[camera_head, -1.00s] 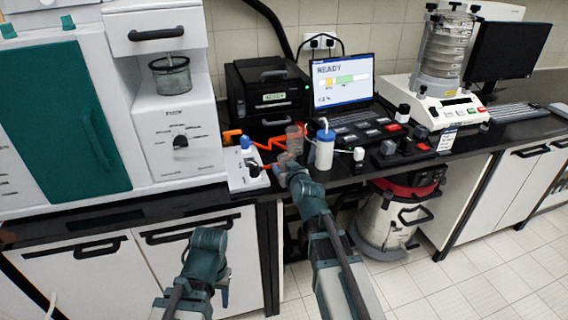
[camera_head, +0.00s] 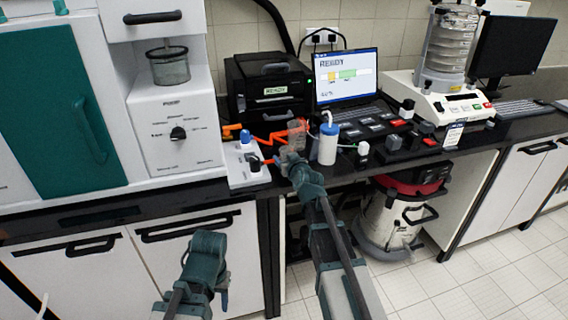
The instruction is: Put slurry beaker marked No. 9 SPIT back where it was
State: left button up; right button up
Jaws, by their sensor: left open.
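A small clear beaker (camera_head: 297,133) stands at the bench's front, beside a white and blue bottle (camera_head: 328,143). No marking on it can be read, so I cannot tell if it is No. 9 SPIT. My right gripper (camera_head: 288,157) is just in front of the beaker and low against it. Its wrist hides the fingers, so I cannot tell whether they touch or hold it. My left gripper (camera_head: 223,297) hangs low in front of the cabinets, open and empty, mostly hidden by its own arm.
A black box (camera_head: 268,90), a laptop (camera_head: 346,80) and small blocks (camera_head: 392,143) crowd the bench. A sieve shaker (camera_head: 446,100) stands at right.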

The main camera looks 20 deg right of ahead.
jog(key=shift+r, duration=0.1)
jog(key=o, duration=1.4)
jog(key=shift+c, duration=0.2)
jog(key=shift+r, duration=0.1)
jog(key=p+v, duration=0.3)
jog(key=v, duration=0.9)
jog(key=shift+p, duration=0.3)
